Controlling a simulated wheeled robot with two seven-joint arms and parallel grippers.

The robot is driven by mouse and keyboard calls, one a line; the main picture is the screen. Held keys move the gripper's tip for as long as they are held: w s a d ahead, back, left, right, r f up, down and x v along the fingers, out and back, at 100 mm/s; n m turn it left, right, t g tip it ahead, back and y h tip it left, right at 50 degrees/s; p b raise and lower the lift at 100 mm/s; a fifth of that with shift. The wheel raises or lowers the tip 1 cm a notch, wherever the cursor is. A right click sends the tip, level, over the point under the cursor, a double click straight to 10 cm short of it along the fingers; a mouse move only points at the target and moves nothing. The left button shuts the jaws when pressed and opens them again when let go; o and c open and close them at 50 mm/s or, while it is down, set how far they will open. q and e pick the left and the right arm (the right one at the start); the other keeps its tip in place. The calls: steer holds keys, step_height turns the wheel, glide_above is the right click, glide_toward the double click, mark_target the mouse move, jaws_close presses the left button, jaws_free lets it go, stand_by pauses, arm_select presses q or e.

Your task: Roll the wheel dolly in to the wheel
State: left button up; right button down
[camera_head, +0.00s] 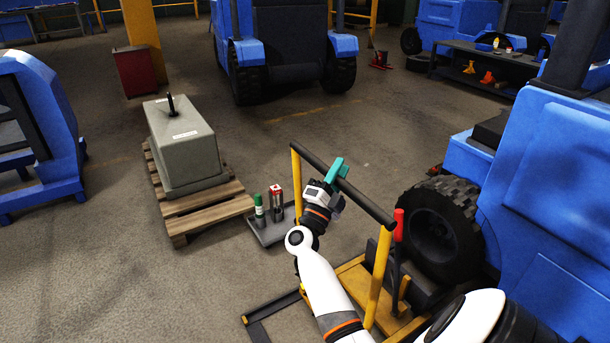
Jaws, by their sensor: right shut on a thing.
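The wheel dolly (378,275) has yellow uprights, a black top handle bar (312,158) and a low yellow and black base. It stands at the lower middle. The wheel (433,228) is a black knobbly tyre on the blue vehicle at the right. The dolly is just left of and in front of it. Whether they touch cannot be told, as my arm hides part of the base. My right gripper (335,172), with teal fingers, is shut on the handle bar near its middle. My left gripper is not in view.
A grey counterweight block (185,145) sits on a wooden pallet (212,205) at the left. A grey tray (268,232) with a green and a red-and-black container lies beside the dolly. A red-gripped lever (398,225) stands near the wheel. Open floor lies at the lower left.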

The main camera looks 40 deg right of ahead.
steer(key=s+d, duration=0.2)
steer(key=d, duration=0.8)
steer(key=shift+s+d+r, duration=0.15)
steer(key=shift+s, duration=0.1)
steer(key=c, duration=1.6)
jaws_free()
steer(key=shift+c, duration=0.2)
steer(key=o, duration=0.4)
steer(key=shift+s+d, duration=0.1)
steer(key=shift+d, duration=0.1)
steer(key=shift+o, duration=0.2)
steer(key=shift+a, duration=0.15)
steer(key=v, duration=1.2)
